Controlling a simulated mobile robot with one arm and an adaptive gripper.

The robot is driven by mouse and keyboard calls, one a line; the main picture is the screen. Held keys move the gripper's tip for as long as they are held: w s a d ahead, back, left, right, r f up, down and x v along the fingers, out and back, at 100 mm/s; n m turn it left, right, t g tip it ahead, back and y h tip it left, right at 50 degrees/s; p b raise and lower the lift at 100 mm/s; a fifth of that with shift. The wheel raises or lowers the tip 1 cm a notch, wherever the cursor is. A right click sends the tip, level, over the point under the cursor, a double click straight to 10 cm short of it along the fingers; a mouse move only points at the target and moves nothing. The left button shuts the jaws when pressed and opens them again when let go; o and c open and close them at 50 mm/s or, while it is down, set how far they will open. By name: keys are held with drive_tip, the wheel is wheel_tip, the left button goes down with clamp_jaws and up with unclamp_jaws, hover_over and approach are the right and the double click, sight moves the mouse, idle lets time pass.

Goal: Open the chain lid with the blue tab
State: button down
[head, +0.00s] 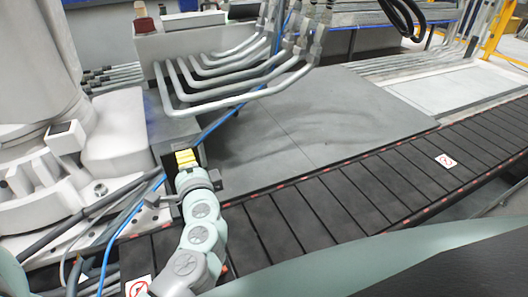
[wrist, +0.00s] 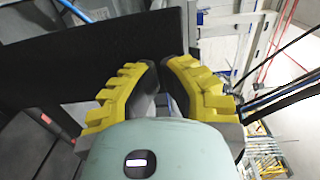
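A long row of dark lid-like slats (head: 360,195) runs from the lower left to the right in the head view, with small red marks along its edges. I see no blue tab on any slat, so I cannot tell which lid is meant. My gripper (head: 187,158) is beside the grey block at the left, above the near-left end of the row; only a little of its yellow fingers shows there. In the wrist view my gripper's (wrist: 161,64) yellow fingers converge, with their tips almost together and nothing visible between them. A dark flat panel (wrist: 90,55) lies beyond the tips.
Bent grey pipes (head: 235,75) and a thin blue cable stand behind my gripper. A large white machine base (head: 115,145) with cables is at the left. A flat grey plate (head: 300,120) lies clear beyond the slats. Prohibition stickers (head: 445,160) mark some slats.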

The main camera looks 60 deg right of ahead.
idle(0.3)
drive_tip(key=w+d+g+p, duration=0.1)
drive_tip(key=p, duration=0.1)
drive_tip(key=w+d+g+y+p, duration=0.1)
drive_tip(key=w+p, duration=0.1)
drive_tip(key=p, duration=0.1)
drive_tip(key=w+d+p, duration=0.1)
drive_tip(key=w+p, duration=0.1)
drive_tip(key=p, duration=0.1)
drive_tip(key=shift+w+f+g+y, duration=0.1)
drive_tip(key=shift+f+g+y, duration=0.2)
drive_tip(key=shift+g, duration=0.1)
